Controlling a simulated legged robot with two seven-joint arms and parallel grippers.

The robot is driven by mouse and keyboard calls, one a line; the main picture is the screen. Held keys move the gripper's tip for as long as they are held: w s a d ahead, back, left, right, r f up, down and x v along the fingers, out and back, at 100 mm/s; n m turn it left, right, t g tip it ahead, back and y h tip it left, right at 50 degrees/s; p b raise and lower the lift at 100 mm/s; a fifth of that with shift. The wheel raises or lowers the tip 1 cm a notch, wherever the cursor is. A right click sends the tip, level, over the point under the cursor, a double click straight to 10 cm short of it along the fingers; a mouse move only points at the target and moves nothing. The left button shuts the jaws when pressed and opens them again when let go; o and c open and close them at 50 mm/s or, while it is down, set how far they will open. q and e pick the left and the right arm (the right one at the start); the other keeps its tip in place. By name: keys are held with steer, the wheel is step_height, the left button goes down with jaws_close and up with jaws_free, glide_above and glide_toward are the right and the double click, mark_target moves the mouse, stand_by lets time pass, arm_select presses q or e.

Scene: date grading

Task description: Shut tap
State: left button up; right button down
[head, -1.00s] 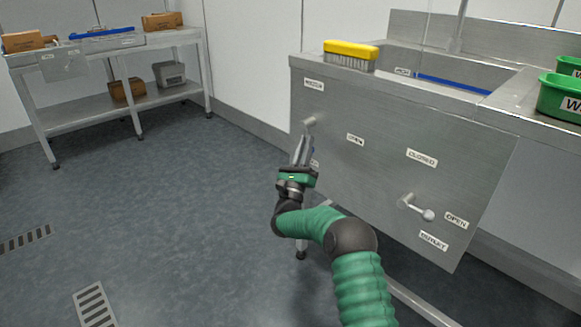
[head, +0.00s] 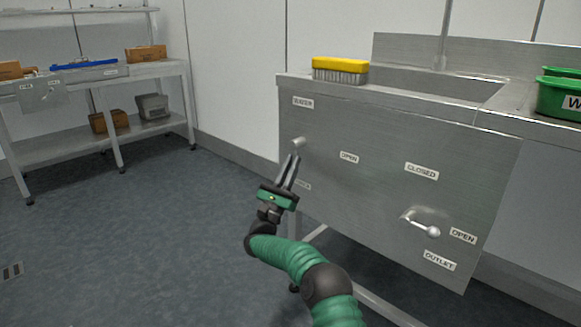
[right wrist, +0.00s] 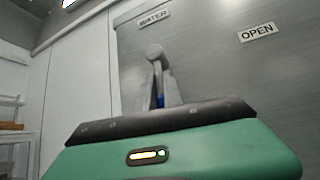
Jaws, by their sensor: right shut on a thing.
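The water tap (head: 298,142) is a round knob on the upper left of the steel sink front, below the WATER label (head: 303,102). It also shows in the right wrist view (right wrist: 154,52), with its lever hanging down between my fingers. My right gripper (head: 293,160) is shut on this lever, just below the knob. The fingers hide most of the lever. An OPEN label (head: 349,157) is to the tap's right, and a small label (head: 303,186) I cannot read is below it. My left gripper is not in view.
The outlet lever (head: 425,226) at lower right points right, toward its OPEN label (head: 463,236); a CLOSED label (head: 422,171) is above it. A yellow brush (head: 340,65) lies on the sink rim. A green bin (head: 560,95) stands right. A shelf table (head: 150,68) is at far left.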

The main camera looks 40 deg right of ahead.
steer(key=shift+d, duration=0.2)
steer(key=c, duration=1.6)
jaws_free()
steer(key=shift+o, duration=0.6)
steer(key=shift+w+d+f, duration=0.1)
steer(key=shift+d+f, duration=0.05)
